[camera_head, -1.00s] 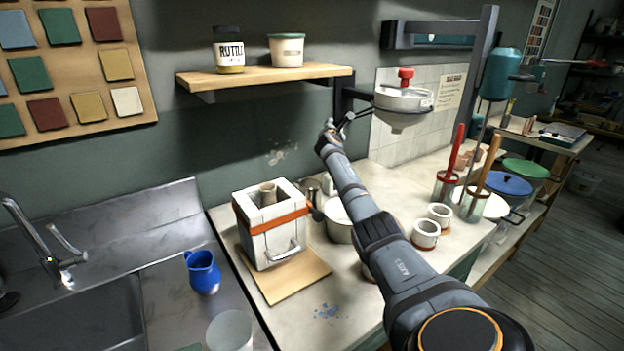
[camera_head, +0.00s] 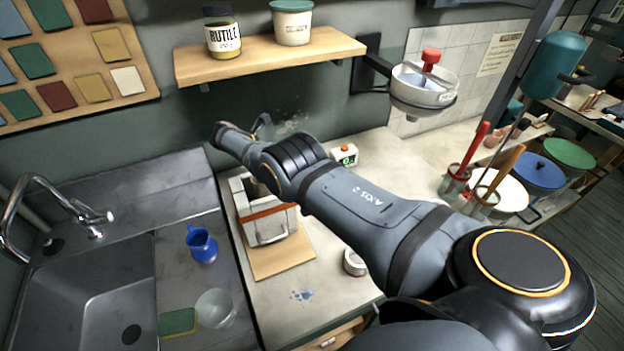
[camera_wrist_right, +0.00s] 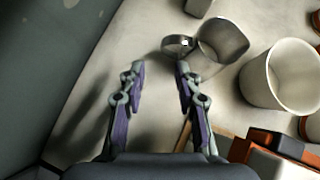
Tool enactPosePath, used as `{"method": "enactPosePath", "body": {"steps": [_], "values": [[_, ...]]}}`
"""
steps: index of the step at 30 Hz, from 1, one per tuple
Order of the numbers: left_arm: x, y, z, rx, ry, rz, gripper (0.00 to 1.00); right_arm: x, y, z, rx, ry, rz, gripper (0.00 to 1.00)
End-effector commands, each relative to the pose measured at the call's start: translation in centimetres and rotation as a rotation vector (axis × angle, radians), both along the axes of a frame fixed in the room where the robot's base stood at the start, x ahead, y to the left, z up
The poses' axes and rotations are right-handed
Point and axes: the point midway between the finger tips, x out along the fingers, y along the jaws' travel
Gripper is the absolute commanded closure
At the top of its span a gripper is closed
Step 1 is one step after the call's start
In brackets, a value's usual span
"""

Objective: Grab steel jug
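The steel jug (camera_wrist_right: 224,42) stands on the worktop in the right wrist view, a grey metal cup with its loop handle (camera_wrist_right: 177,43) pointing left. My right gripper (camera_wrist_right: 159,67) is open and empty, with its fingertips just short of the handle and the right finger closest to it. I cannot tell if that finger touches the handle. In the head view my right arm reaches across to the back wall, and its gripper (camera_head: 262,124) is only partly seen there. The jug is hidden behind the arm in that view. My left gripper is not in view.
A plaster mould with an orange strap (camera_head: 265,222) stands on a wooden board (camera_head: 283,258). A large white pot (camera_wrist_right: 280,75) is right of the jug. A shelf (camera_head: 270,57) juts out above. A blue jug (camera_head: 201,245) stands by the sink. The wall is close behind the gripper.

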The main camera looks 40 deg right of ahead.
Motion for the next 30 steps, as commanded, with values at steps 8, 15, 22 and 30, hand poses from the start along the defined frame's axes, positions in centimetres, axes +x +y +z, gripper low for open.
{"method": "enactPosePath", "body": {"steps": [8, 15, 22, 30], "values": [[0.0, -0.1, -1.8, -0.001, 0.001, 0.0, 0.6, 0.1, -1.6, -1.7, 0.0, -0.001, -0.001, 0.67], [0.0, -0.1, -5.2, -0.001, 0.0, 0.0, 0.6, 0.1, -3.9, -5.1, 0.0, -0.002, -0.004, 0.67], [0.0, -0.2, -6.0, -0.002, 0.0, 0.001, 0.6, 0.3, -5.0, -5.3, 0.0, -0.002, -0.001, 0.67], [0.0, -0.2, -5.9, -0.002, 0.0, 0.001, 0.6, 0.3, -4.9, -5.2, 0.001, -0.001, 0.0, 0.9]]}}
